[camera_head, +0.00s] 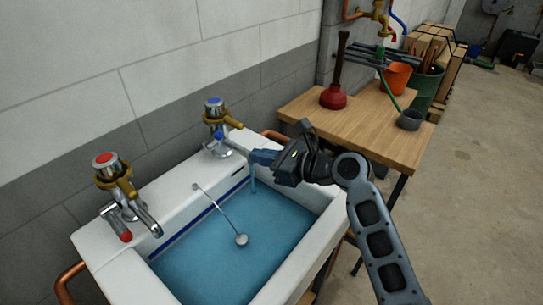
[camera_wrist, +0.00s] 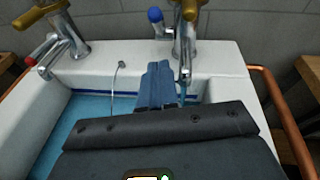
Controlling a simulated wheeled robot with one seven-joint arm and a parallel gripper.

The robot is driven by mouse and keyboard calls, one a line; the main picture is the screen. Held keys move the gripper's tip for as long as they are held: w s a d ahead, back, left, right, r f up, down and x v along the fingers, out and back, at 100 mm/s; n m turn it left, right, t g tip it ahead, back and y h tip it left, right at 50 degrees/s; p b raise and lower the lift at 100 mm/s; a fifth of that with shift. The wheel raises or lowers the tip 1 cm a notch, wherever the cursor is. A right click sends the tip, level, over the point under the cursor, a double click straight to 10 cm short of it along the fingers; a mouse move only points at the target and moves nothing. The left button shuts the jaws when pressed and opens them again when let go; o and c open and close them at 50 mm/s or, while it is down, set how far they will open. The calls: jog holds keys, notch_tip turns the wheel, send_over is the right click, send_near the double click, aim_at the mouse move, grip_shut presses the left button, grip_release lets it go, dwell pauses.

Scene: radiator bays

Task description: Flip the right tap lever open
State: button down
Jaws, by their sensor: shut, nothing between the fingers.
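The right tap (camera_head: 222,123) stands on the sink's back ledge, with a blue cap, a brass collar and a chrome body. Its blue-tipped lever (camera_head: 219,137) also shows in the wrist view (camera_wrist: 155,16), where it points up beside the chrome body (camera_wrist: 184,45). A thin blue stream (camera_head: 253,180) falls below its spout into the basin. My gripper (camera_head: 258,156) is just right of and in front of this tap, its blue fingers shut and empty. In the wrist view the fingers (camera_wrist: 160,75) point toward the ledge, below and left of the spout. I cannot tell whether they touch the tap.
The left tap (camera_head: 112,172) has a red cap and a red-tipped lever (camera_head: 126,236) slanting down. The white sink (camera_head: 92,245) holds blue water and a chained plug (camera_head: 241,239). A wooden bench (camera_head: 385,135) with a plunger (camera_head: 334,95) stands right; a copper pipe (camera_wrist: 285,115) flanks the sink.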

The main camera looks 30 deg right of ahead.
send_near(213, 141)
notch_tip(213, 141, down, 2)
jog(key=w, duration=0.3)
jog(key=shift+w+a+r+p, duration=0.2)
jog(key=shift+w+a+p, duration=0.15)
jog(key=shift+w+p, duration=0.2)
jog(key=shift+w, duration=0.1)
